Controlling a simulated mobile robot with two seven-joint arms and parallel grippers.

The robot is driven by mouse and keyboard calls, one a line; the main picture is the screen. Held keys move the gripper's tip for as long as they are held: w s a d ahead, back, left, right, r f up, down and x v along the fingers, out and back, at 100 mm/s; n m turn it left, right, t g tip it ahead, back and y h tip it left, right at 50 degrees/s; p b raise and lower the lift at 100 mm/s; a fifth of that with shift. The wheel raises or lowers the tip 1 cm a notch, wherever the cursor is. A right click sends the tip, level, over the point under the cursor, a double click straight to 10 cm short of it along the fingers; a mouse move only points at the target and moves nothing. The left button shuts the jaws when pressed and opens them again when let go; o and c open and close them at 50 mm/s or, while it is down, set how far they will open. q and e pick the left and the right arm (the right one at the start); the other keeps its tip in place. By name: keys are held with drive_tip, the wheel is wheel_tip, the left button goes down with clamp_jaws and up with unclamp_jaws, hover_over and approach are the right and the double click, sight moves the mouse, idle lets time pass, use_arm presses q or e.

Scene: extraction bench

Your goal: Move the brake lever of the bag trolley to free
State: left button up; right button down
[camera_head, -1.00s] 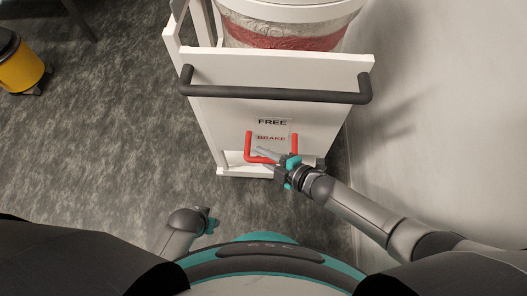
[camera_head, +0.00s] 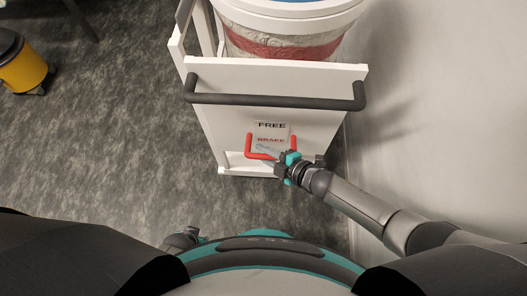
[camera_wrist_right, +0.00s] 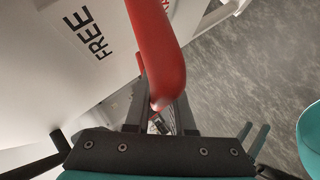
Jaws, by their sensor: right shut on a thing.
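The white bag trolley (camera_head: 218,125) stands ahead with its end panel facing me. Its red U-shaped brake lever (camera_head: 258,155) sits low on the panel, by the word BRAKE and below the word FREE. My right gripper (camera_head: 279,158) is shut on the lever's lower bar. In the right wrist view the red lever (camera_wrist_right: 157,45) runs down between the two dark fingers (camera_wrist_right: 157,112); the exact contact is partly hidden. My left gripper (camera_head: 186,236) is low in the head view, away from the trolley, and its jaws are not clear.
A dark push handle (camera_head: 270,101) crosses the panel above the lever. A large white-rimmed container (camera_head: 285,40) stands on the trolley. A pale wall (camera_head: 440,120) is close on the right. Open grey floor (camera_head: 110,150) lies left, with a yellow bucket (camera_head: 22,70) farther off.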

use_arm(q)
drive_tip(key=shift+s+a, duration=0.2)
drive_tip(key=shift+s, duration=0.1)
use_arm(e)
drive_tip(key=shift+s+r, duration=0.1)
idle(0.3)
drive_tip(key=c, duration=1)
unclamp_jaws()
drive_tip(key=shift+o, duration=1.2)
drive_tip(key=shift+d+r, duration=0.1)
drive_tip(key=shift+r, duration=0.05)
drive_tip(key=shift+p+v, duration=0.7)
drive_tip(key=shift+v, duration=0.25)
use_arm(q)
drive_tip(key=s, duration=0.1)
drive_tip(key=s+r+p, duration=0.1)
drive_tip(key=s, duration=0.1)
drive_tip(key=s+p, duration=0.1)
drive_tip(key=shift+s+a+r, duration=0.2)
drive_tip(key=shift+s+a, duration=0.05)
use_arm(e)
drive_tip(key=v, duration=0.5)
drive_tip(key=shift+s+d, duration=0.15)
